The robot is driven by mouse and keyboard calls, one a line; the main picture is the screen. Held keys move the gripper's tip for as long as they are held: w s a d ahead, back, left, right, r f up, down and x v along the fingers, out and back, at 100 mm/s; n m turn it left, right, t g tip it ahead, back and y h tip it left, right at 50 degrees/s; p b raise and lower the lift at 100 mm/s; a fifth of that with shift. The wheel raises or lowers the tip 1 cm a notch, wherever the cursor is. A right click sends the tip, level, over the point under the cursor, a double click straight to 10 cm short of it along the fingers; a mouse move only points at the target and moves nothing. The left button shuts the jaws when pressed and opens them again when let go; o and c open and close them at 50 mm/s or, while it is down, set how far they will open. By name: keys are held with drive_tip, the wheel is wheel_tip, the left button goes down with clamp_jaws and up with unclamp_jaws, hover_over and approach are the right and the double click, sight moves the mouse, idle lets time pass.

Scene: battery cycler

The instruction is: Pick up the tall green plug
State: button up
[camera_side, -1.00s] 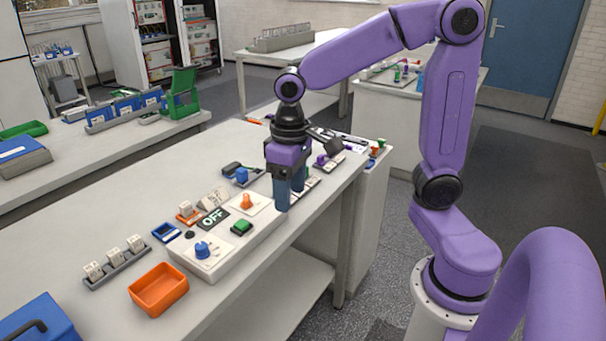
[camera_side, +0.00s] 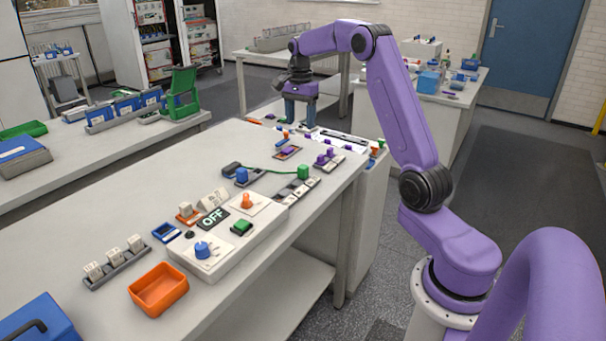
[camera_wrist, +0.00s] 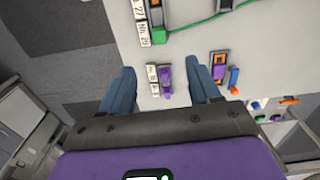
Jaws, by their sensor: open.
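A green plug (camera_side: 303,172) stands upright at the right end of a grey labelled rail (camera_side: 291,187) near the table's right edge. A green cable (camera_side: 270,170) runs left from it. In the wrist view this green plug (camera_wrist: 159,36) is at the top, beyond the fingertips. My gripper (camera_side: 299,124) is open and empty, raised over the far end of the table, beyond the green plug. In the wrist view its blue fingers (camera_wrist: 163,72) are spread on either side of a purple plug (camera_wrist: 166,82), with nothing held. Smaller green pieces (camera_wrist: 260,118) show lower right.
Purple plugs (camera_side: 325,157) on a labelled block stand near the green plug. A blue plug (camera_side: 241,175) sits at the cable's left end. A white panel (camera_side: 232,240) with knobs and an orange bin (camera_side: 158,289) lie nearer.

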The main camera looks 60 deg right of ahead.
sight(303, 166)
drive_tip(key=shift+m, duration=0.3)
drive_tip(key=f, duration=1.1)
drive_tip(key=d+f, duration=0.1)
drive_tip(key=f, duration=0.5)
drive_tip(key=shift+s+f, duration=0.15)
drive_tip(key=shift+f, duration=0.1)
drive_tip(key=c, duration=1.1)
